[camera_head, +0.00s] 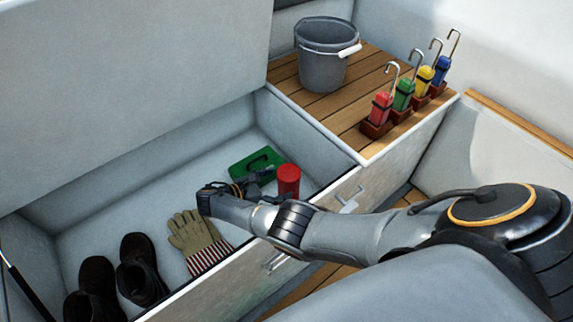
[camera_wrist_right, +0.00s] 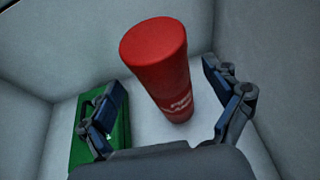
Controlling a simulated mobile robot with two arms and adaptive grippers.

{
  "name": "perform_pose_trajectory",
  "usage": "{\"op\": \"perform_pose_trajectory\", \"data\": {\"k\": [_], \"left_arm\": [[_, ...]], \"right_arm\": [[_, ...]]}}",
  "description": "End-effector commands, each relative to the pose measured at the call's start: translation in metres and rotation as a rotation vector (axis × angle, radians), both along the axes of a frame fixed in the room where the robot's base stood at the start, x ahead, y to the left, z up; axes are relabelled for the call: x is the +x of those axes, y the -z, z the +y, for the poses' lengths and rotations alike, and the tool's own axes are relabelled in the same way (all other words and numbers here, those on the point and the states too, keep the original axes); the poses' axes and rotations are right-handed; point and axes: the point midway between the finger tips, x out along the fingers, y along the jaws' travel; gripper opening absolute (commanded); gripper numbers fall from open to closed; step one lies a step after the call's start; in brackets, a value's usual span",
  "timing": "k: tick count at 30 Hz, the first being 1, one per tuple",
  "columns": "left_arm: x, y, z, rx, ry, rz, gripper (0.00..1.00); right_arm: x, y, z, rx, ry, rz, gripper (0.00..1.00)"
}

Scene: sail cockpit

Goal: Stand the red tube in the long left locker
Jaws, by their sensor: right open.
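The red tube (camera_head: 289,180) stands upright inside the open long locker (camera_head: 185,145), near its right end. In the right wrist view the red tube (camera_wrist_right: 160,75) shows white lettering on its side and stands on the locker floor. My right gripper (camera_head: 268,172) reaches down into the locker beside the tube. In the wrist view its fingers (camera_wrist_right: 170,105) are spread on either side of the tube, with gaps visible between fingers and tube. My left gripper is in neither view.
A green case (camera_head: 245,163) lies behind the tube, with a work glove (camera_head: 195,238) and dark boots (camera_head: 140,270) to the left. A grey bucket (camera_head: 322,70) and several hooked coloured handles stand on the wooden seat (camera_head: 310,95). The raised lid (camera_head: 130,60) bounds the back.

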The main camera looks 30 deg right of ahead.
Motion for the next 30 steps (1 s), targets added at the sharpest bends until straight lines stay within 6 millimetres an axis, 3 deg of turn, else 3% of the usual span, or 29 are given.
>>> {"op": "perform_pose_trajectory", "data": {"k": [6,12,30], "left_arm": [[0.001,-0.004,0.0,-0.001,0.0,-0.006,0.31],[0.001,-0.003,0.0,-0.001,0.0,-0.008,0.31],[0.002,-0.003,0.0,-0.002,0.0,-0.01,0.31]], "right_arm": [[0.0,-0.018,0.045,0.001,-0.001,-0.002,0.9],[0.0,-0.027,0.068,0.0,0.001,0.001,0.9],[0.0,-0.03,0.073,-0.001,0.001,0.0,0.9]]}}
